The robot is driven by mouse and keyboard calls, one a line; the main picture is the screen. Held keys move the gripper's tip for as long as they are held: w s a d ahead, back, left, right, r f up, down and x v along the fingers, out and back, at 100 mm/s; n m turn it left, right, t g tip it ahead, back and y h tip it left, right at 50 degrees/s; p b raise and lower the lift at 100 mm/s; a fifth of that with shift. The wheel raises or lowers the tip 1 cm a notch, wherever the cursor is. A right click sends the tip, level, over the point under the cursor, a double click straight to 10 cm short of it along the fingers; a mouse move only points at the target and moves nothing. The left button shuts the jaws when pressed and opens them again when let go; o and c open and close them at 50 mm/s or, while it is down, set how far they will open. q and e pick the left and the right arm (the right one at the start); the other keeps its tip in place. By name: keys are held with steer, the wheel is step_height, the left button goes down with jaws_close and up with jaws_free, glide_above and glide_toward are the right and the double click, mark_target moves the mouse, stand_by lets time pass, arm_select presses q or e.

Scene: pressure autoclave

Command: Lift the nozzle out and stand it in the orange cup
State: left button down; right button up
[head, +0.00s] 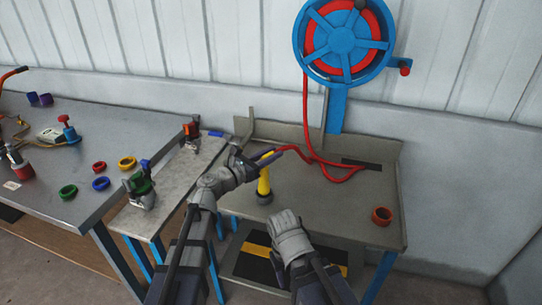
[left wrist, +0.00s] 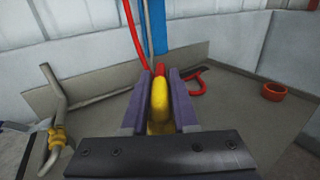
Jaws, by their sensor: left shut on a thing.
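The yellow nozzle (head: 264,184) stands nearly upright at the left side of the grey bench, with a dark round piece at its lower end. I cannot tell whether that piece is its tip or a holder. My left gripper (head: 264,158) is at its top; in the left wrist view, its two purple fingers (left wrist: 160,88) are shut on the yellow nozzle body (left wrist: 159,108). A red hose (head: 305,110) runs from the nozzle's top to the reel. The orange cup (head: 382,215) is on the bench's right side and also shows in the left wrist view (left wrist: 273,91). My right gripper's fingers are not visible.
A blue and red hose reel (head: 343,40) is mounted behind the bench (head: 335,215). A bent grey pipe (left wrist: 50,110) rises at the bench's left. A side table (head: 60,125) carries several coloured rings. The bench is bare between nozzle and cup, apart from hose loops.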

arm_select(q)
step_height(320, 180, up, 8)
steer(key=p, duration=0.7)
steer(key=shift+r, duration=0.1)
